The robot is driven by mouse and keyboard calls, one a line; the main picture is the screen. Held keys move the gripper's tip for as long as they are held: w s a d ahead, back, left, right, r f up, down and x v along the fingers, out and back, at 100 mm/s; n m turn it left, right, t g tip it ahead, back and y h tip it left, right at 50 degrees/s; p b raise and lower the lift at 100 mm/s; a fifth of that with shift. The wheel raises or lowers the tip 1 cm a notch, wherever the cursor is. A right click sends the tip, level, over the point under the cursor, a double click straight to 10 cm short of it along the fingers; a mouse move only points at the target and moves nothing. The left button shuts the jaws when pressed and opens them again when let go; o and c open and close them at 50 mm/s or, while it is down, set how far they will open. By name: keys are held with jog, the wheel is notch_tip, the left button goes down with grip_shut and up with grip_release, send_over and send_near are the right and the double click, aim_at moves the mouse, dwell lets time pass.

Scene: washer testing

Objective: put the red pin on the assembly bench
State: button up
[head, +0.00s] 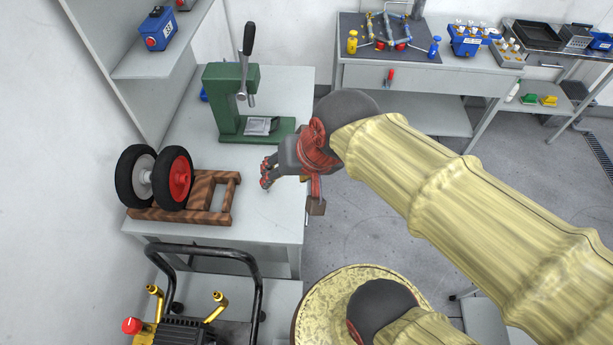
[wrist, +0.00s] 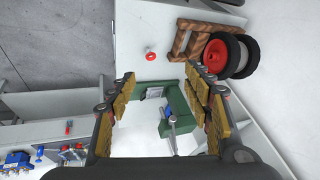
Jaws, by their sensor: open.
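A small red pin-like piece (wrist: 152,56) with a pale tip stands on the light grey bench top (wrist: 135,30). This bench also shows in the head view (head: 262,215). In the head view I cannot pick the red piece out from my gripper's red parts. My gripper (head: 266,173) is over the bench, between the green press and the wooden wheel stand. In the wrist view its yellow-padded fingers (wrist: 165,95) are spread wide with nothing between them. The red piece lies beyond the fingertips, apart from them.
The green press (head: 240,105) with its upright lever stands at the bench's back. The wooden stand (head: 215,205) holds two black-tyred wheels at the left. A second bench (head: 440,75) with pipe fittings is at the back right. The bench's front strip is clear.

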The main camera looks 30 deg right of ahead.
jog(key=s+n, duration=0.1)
jog(key=s+d+r+n, duration=0.1)
jog(key=n, duration=0.1)
jog(key=s+d+n+h, duration=0.1)
jog(key=shift+s+d+r, duration=0.15)
jog(key=shift+s+r, duration=0.15)
jog(key=shift+s, duration=0.05)
notch_tip(320, 180, down, 9)
jog(key=b, duration=0.9)
jog(key=shift+f, duration=0.15)
